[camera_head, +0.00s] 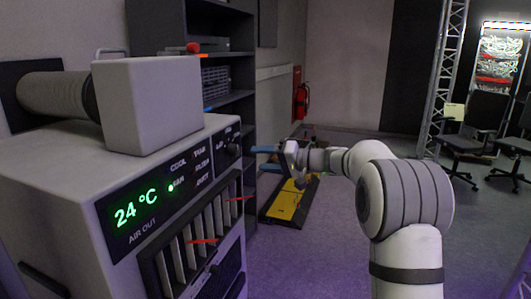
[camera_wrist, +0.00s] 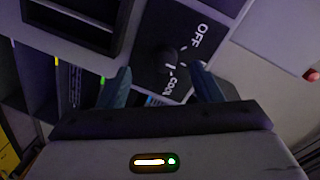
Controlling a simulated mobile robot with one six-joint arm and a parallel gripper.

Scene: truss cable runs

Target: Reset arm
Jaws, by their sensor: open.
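My arm reaches in from the right in the head view. My gripper (camera_head: 256,158) is open, with its blue fingers pointing left toward the knob end of the air conditioner's panel. Nothing shows between the fingers. In the wrist view my gripper (camera_wrist: 160,67) has its two dark fingers spread apart. A dark round knob (camera_wrist: 168,61) lies beyond the gap between them, with the labels OFF and COOL beside it. The knob (camera_head: 234,150) also shows in the head view, left of the fingertips. I see a gap between the fingers and the knob.
The air conditioner (camera_head: 65,210) fills the left, with a lit 24 °C display (camera_head: 135,212) and vent slats. A dark shelf (camera_head: 222,60) stands behind it. A yellow-black floor piece (camera_head: 288,203), a fire extinguisher (camera_head: 301,100) and chairs (camera_head: 462,145) lie farther back. Open floor is around my arm.

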